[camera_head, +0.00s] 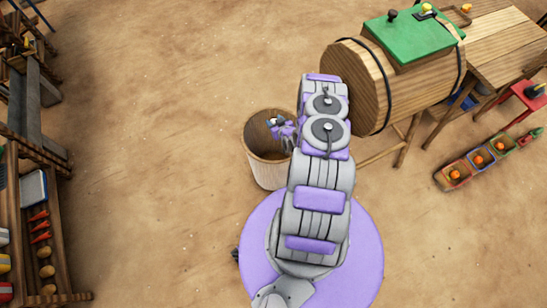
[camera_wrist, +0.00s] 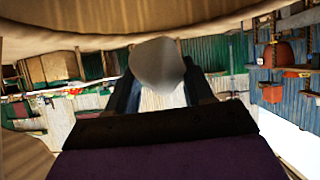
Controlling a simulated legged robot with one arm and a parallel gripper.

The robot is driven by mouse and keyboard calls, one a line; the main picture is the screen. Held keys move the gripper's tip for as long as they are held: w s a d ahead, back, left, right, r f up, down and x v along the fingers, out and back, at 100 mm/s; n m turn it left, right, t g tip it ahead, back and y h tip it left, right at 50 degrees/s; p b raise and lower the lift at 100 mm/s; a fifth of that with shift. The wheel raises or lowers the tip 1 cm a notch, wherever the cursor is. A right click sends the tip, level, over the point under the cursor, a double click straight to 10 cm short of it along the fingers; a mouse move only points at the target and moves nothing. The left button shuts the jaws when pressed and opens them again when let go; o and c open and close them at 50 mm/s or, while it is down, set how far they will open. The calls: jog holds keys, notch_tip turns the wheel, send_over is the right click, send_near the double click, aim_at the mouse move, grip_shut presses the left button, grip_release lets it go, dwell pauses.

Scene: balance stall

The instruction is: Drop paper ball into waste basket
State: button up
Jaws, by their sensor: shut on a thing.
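The waste basket (camera_head: 268,172) is a round wooden tub with an open top, standing on the sandy ground near the middle of the head view. My gripper (camera_head: 277,122) is over the basket's opening, towards its far side in the head view. Its height above the rim is hard to judge. In the wrist view the paper ball (camera_wrist: 158,64), pale grey and rounded, sits between the two dark fingers, and my gripper is shut on it. In the head view the ball is too small to make out clearly. My arm covers the basket's right edge.
A wooden barrel (camera_head: 350,85) with a green top (camera_head: 410,37) lies on a stand right of my arm. A wooden table (camera_head: 505,45) and a row of small crates (camera_head: 480,160) are farther right. Shelves (camera_head: 35,215) line the left. Open sandy ground lies between.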

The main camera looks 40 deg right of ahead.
jog(key=o, duration=1.1)
jog(key=shift+a, duration=0.1)
jog(key=shift+p+v, duration=1.85)
jog(key=shift+v, duration=6.8)
